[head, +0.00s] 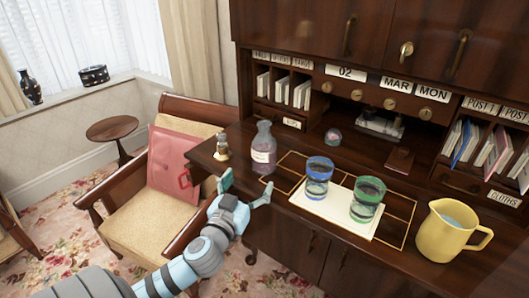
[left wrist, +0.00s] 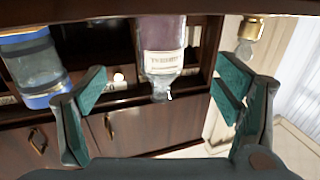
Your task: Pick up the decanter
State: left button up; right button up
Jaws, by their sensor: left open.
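The decanter is a clear glass bottle with a pale label and purplish contents (head: 264,150). It stands upright on the dark wooden desk, left of the two tumblers. My left gripper (head: 246,188) is open and empty at the desk's front edge, just in front of and below the decanter, not touching it. In the left wrist view, which appears upside down, the decanter (left wrist: 163,45) lies between the directions of the two open fingers (left wrist: 162,95), beyond their tips. My right gripper is not in view.
A blue-rimmed tumbler (head: 319,178) and a green-rimmed tumbler (head: 367,200) stand on a white mat (head: 335,213) to the right. A yellow jug (head: 450,232) is farther right. A chair (head: 160,205) is at left.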

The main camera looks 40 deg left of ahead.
aim_at(260, 163)
pick_arm(q)
jog(key=p+x, duration=0.1)
jog(key=x, duration=0.8)
jog(key=shift+w+a+f+p, duration=0.1)
jog(key=shift+w+a+p, duration=0.05)
jog(key=shift+w+p, duration=0.2)
jog(key=shift+w+a+f, duration=0.1)
jog(key=shift+w+f, duration=0.1)
jog(key=shift+w, duration=0.1)
jog(key=c, duration=1.6)
jog(key=shift+c, duration=1.4)
jog(key=shift+r, duration=0.15)
